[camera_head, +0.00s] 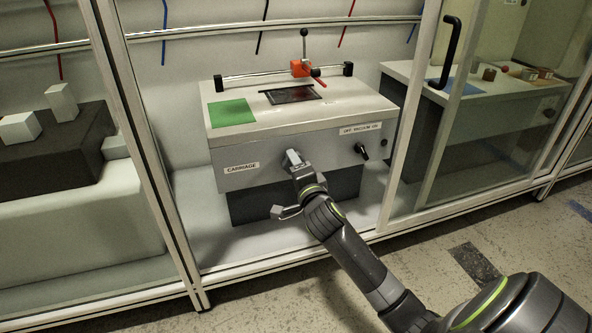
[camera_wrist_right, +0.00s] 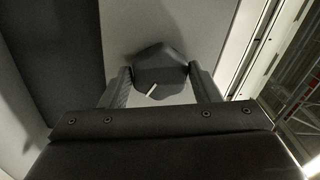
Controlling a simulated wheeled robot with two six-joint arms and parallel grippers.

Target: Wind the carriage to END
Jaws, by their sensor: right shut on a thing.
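The machine (camera_head: 300,125) is a light grey box on a dark base inside a glazed enclosure. The orange carriage (camera_head: 300,69), with an upright ball-topped lever, sits on the top rail (camera_head: 245,76), right of the rail's middle. My right gripper (camera_head: 293,160) is at the front panel, just right of the CARRIAGE label (camera_head: 242,168). In the wrist view, its two fingers stand on either side of a dark knob (camera_wrist_right: 160,68) with a white pointer line, shut on it. The gripper hides most of this knob in the head view. My left gripper is not in view.
A black vacuum knob (camera_head: 361,150) sits under the OFF VACUUM ON label (camera_head: 360,129). A green pad (camera_head: 230,112) and a dark plate (camera_head: 293,94) lie on the machine's top. Frame posts stand left and right. A glass door with a black handle (camera_head: 447,52) is at right.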

